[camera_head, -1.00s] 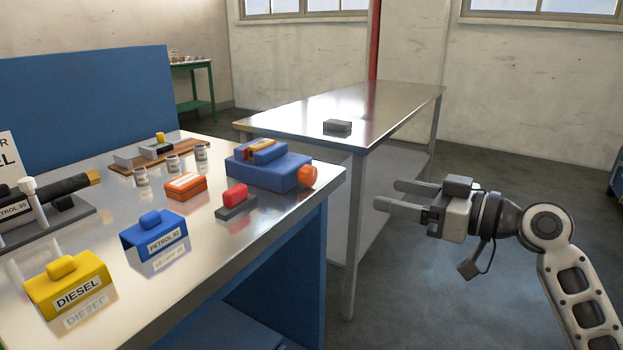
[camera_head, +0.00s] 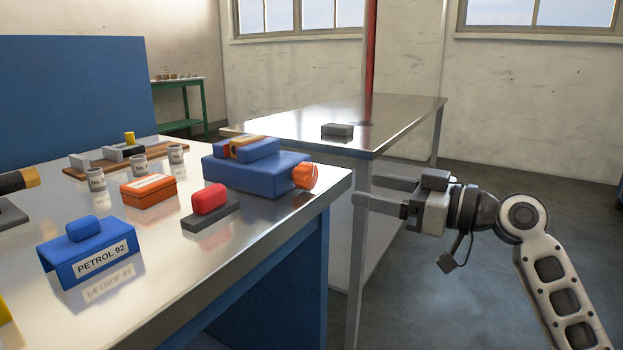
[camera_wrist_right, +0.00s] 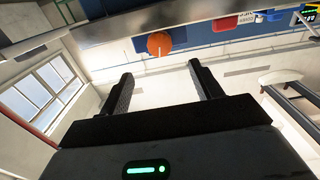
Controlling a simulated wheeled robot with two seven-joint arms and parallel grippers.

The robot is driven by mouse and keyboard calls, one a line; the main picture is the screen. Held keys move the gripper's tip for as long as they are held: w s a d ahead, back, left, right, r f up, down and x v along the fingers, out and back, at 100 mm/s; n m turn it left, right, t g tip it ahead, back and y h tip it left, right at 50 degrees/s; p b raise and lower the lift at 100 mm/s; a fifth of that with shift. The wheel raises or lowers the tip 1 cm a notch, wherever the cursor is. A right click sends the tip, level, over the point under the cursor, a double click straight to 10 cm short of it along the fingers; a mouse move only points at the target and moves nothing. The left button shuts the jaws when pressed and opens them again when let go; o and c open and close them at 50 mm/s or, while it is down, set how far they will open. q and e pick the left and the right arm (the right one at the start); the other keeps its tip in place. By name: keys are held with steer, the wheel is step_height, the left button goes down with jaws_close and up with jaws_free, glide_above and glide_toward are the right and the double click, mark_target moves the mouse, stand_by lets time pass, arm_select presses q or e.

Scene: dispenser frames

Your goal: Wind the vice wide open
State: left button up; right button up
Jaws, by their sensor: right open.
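The blue vice (camera_head: 258,174) sits at the right end of the steel-topped bench. Its two jaw blocks are on top, with a yellow and reddish piece (camera_head: 240,147) between them. The vice's orange knob (camera_head: 305,177) faces the right bench edge. My right gripper (camera_head: 362,190) is open and empty, to the right of the knob and apart from it, beyond the bench edge. In the right wrist view the knob (camera_wrist_right: 159,43) shows ahead of the open fingers (camera_wrist_right: 163,85), a little left of the middle.
On the bench stand a red block on a grey base (camera_head: 210,204), an orange box (camera_head: 148,191), a blue Petrol 92 cover (camera_head: 88,256) and several small cans. A second steel table (camera_head: 330,115) with a grey block (camera_head: 337,130) stands behind. Floor right of the bench is clear.

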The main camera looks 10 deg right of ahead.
mark_target(312, 177)
steer(key=x, duration=1.2)
arm_select(q)
steer(key=shift+w+r, duration=0.1)
arm_select(e)
steer(key=shift+a, duration=0.1)
steer(key=c, duration=1)
steer(key=shift+o, duration=0.2)
steer(key=shift+f+n+b, duration=0.25)
steer(key=shift+n+b, duration=0.05)
steer(key=shift+b, duration=0.55)
steer(key=n+b, duration=0.1)
steer(key=b, duration=0.2)
steer(key=shift+f+n, duration=0.15)
steer(key=shift+n, duration=0.25)
steer(key=shift+n+b, duration=0.55)
steer(key=shift+n, duration=0.25)
steer(key=shift+r, duration=0.35)
arm_select(q)
steer(key=r, duration=0.1)
steer(key=d+r+t+h, duration=0.1)
steer(key=r+t, duration=0.1)
steer(key=shift+w+d+r+h, duration=0.1)
steer(key=shift+d+r+h, duration=0.05)
steer(key=shift+d+h, duration=0.2)
